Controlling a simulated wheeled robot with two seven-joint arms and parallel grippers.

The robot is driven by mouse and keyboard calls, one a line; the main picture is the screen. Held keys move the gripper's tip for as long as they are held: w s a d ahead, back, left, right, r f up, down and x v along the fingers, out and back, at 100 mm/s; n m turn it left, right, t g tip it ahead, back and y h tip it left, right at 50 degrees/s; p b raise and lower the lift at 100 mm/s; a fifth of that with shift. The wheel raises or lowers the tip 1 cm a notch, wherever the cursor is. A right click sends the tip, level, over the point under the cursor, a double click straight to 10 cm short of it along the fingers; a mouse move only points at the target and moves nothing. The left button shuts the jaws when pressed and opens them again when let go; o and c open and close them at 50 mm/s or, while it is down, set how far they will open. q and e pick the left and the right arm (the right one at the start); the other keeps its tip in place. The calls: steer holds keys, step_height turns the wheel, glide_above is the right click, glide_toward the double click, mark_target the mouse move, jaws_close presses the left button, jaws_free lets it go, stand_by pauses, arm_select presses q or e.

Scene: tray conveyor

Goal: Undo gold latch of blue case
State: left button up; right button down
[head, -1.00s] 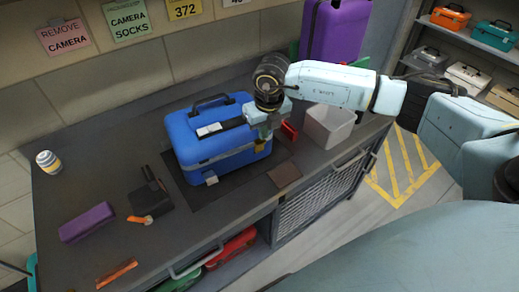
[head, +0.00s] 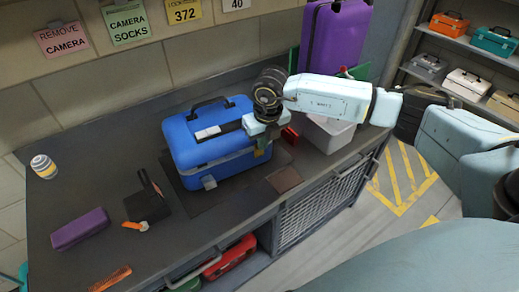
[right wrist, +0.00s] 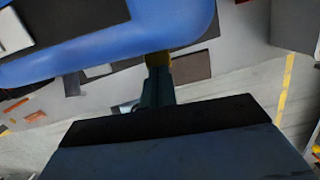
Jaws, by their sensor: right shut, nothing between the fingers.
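The blue case (head: 205,150) stands closed and upright on the workbench, with a black handle on its lid. A silver latch (head: 209,182) hangs on its front near the left. The gold latch (head: 260,153) is on the front near the right, partly hidden by my right gripper (head: 265,143). In the right wrist view the gold latch (right wrist: 158,59) shows just beyond the fingertips of my right gripper (right wrist: 157,74), below the blue lid edge. The fingers are together with nothing held; I cannot tell whether they touch the latch. My left gripper is out of view.
A light bin (head: 327,135) and a small red item (head: 289,135) are right of the case. A tall purple case (head: 333,40) stands behind my arm.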

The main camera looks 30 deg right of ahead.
steer(key=shift+s+f+b, duration=0.55)
steer(key=shift+f+b, duration=0.6)
steer(key=shift+f, duration=1.05)
step_height(320, 180, up, 7)
steer(key=p, duration=0.4)
steer(key=shift+f, duration=0.2)
steer(key=shift+a, duration=0.15)
